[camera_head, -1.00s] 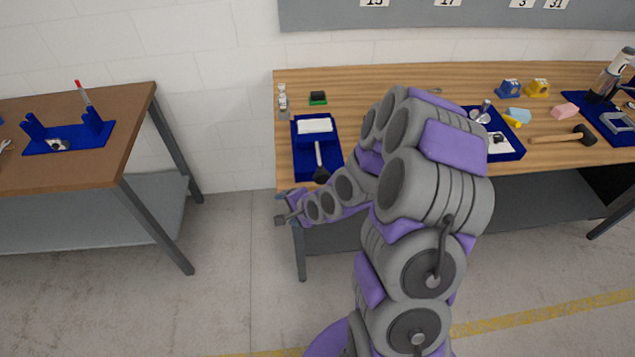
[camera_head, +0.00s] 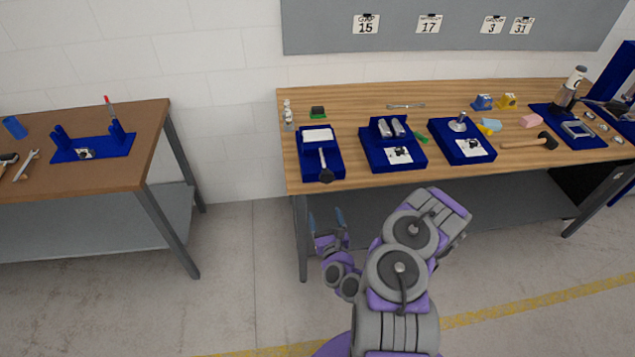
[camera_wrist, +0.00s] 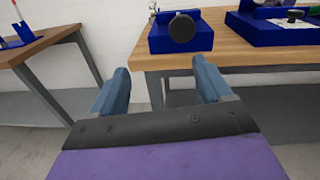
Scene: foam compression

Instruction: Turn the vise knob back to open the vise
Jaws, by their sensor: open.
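The vise (camera_head: 306,166) is a blue fixture at the left front of the wooden bench, with a white block (camera_head: 317,134) at its back. Its round black knob (camera_head: 325,175) faces the bench's front edge. In the wrist view the knob (camera_wrist: 183,32) stands at the top, in front of the blue vise body (camera_wrist: 208,38), slightly right of centre. My gripper (camera_head: 326,220) is in front of the bench, below and apart from the knob. In the wrist view my gripper (camera_wrist: 160,68) has its two fingers spread, with nothing between them.
Two more blue fixtures (camera_head: 373,158) (camera_head: 435,135) stand to the right on the bench (camera_head: 350,103). A mallet (camera_head: 530,143) lies farther right. A brown table (camera_head: 90,178) stands at left, with a floor gap between it and the bench.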

